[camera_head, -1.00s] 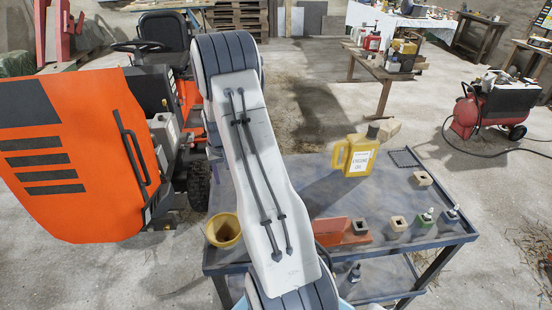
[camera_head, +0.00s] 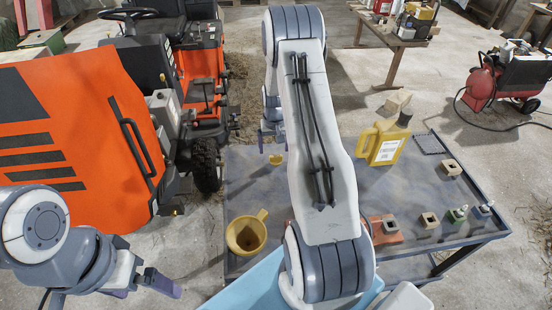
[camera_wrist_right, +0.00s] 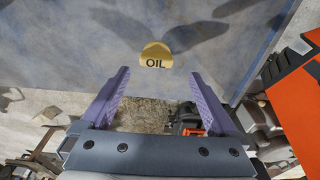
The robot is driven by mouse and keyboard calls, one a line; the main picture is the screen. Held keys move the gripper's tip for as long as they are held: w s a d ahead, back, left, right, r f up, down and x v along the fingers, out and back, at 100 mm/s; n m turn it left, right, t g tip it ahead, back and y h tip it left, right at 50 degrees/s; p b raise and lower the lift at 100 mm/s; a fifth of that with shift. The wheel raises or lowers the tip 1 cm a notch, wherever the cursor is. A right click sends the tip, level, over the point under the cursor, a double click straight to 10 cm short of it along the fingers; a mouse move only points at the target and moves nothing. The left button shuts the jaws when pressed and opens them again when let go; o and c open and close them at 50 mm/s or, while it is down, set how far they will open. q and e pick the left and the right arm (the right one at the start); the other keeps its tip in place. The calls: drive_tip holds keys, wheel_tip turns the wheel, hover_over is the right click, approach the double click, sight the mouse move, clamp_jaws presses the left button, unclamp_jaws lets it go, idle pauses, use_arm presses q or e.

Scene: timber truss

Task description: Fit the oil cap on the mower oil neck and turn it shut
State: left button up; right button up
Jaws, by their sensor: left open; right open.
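The yellow oil cap (camera_head: 276,160) lies on the far left part of the blue-grey cart top. In the right wrist view the cap (camera_wrist_right: 155,55), marked OIL, sits just beyond my fingertips, between their lines. My right gripper (camera_head: 271,140) is open and empty above the cart by the cap; its two purple fingers (camera_wrist_right: 159,75) show apart in the wrist view. My left gripper (camera_head: 145,287) is open and empty at the lower left, in front of the mower. The orange mower (camera_head: 75,130) stands at the left with its hood raised. I cannot make out its oil neck.
The cart (camera_head: 240,180) also holds a yellow funnel (camera_head: 246,234), a yellow oil jug (camera_head: 384,140), a red block (camera_head: 385,229) and small bottles. A red compressor (camera_head: 480,82) and wooden bench (camera_head: 385,38) stand behind. My right arm hides the middle of the cart.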

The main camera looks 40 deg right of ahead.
sight(276, 156)
drive_tip(key=f, duration=0.1)
drive_tip(key=f+p, duration=0.1)
drive_tip(key=f, duration=0.1)
drive_tip(key=shift+s+d+f, duration=0.15)
drive_tip(key=shift+s+f, duration=0.15)
drive_tip(key=shift+w+f+p, duration=0.1)
drive_tip(key=shift+f+p, duration=0.2)
drive_tip(key=shift+f, duration=0.3)
drive_tip(key=c, duration=1.4)
